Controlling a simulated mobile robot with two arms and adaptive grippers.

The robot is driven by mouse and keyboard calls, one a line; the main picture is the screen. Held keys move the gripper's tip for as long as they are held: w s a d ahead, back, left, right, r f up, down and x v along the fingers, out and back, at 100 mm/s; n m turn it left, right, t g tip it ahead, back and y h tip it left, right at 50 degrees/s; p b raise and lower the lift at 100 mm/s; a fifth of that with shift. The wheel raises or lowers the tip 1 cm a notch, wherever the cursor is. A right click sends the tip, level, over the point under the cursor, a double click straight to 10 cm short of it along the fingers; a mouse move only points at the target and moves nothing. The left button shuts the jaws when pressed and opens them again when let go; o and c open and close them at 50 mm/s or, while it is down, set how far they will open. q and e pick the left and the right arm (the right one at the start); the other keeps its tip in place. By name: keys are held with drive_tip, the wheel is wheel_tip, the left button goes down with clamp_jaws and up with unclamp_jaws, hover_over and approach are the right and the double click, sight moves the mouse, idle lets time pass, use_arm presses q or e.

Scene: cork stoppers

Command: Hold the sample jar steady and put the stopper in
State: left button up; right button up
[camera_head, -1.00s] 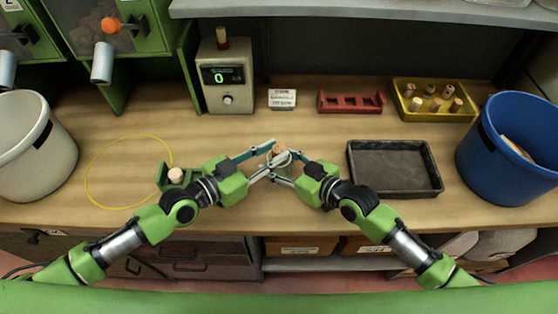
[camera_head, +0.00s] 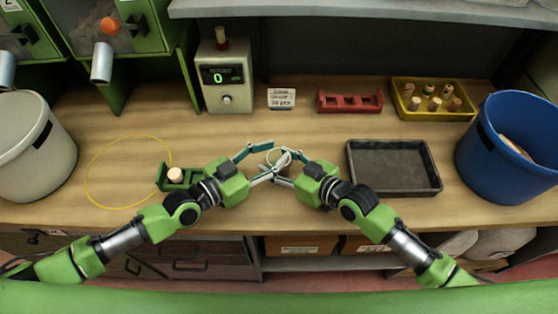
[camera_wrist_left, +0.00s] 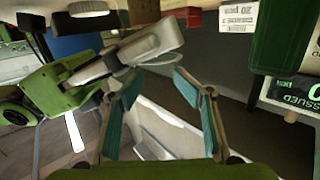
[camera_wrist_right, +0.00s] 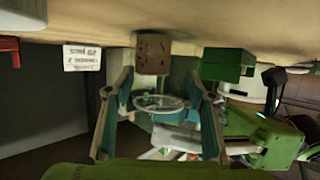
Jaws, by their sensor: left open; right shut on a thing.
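My right gripper (camera_head: 281,158) is shut on a small clear glass jar (camera_wrist_right: 158,103), seen between its teal pads in the right wrist view. My left gripper (camera_head: 268,160) is open close to the jar; the left wrist view shows nothing between its pads (camera_wrist_left: 160,88). A brown speckled cork stopper (camera_wrist_right: 152,53) shows in the right wrist view, past the jar and apart from the left fingers.
A black tray (camera_head: 392,192) lies right of the grippers. A yellow ring (camera_head: 92,170) lies at left. Buckets stand at both ends.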

use_arm(q)
drive_tip(key=shift+s+a+f+g, duration=0.15)
drive_tip(key=shift+s+f+g, duration=0.05)
drive_tip(key=shift+f, duration=0.45)
drive_tip(key=shift+s+a+f+g, duration=0.1)
drive_tip(key=shift+s+f+g, duration=0.1)
drive_tip(key=shift+f, duration=0.4)
use_arm(e)
drive_tip(key=shift+a+r, duration=0.1)
drive_tip(key=shift+w, duration=0.25)
drive_tip(key=shift+s, duration=0.1)
use_arm(q)
drive_tip(key=s+a+r, duration=0.3)
drive_tip(key=s+a, duration=0.1)
drive_tip(key=a, duration=0.1)
drive_tip(key=shift+s+a+r+t, duration=0.15)
drive_tip(key=shift+s+a+t, duration=0.15)
drive_tip(key=shift+t, duration=0.1)
use_arm(e)
drive_tip(key=o, duration=1.4)
use_arm(q)
drive_tip(key=shift+d, duration=0.1)
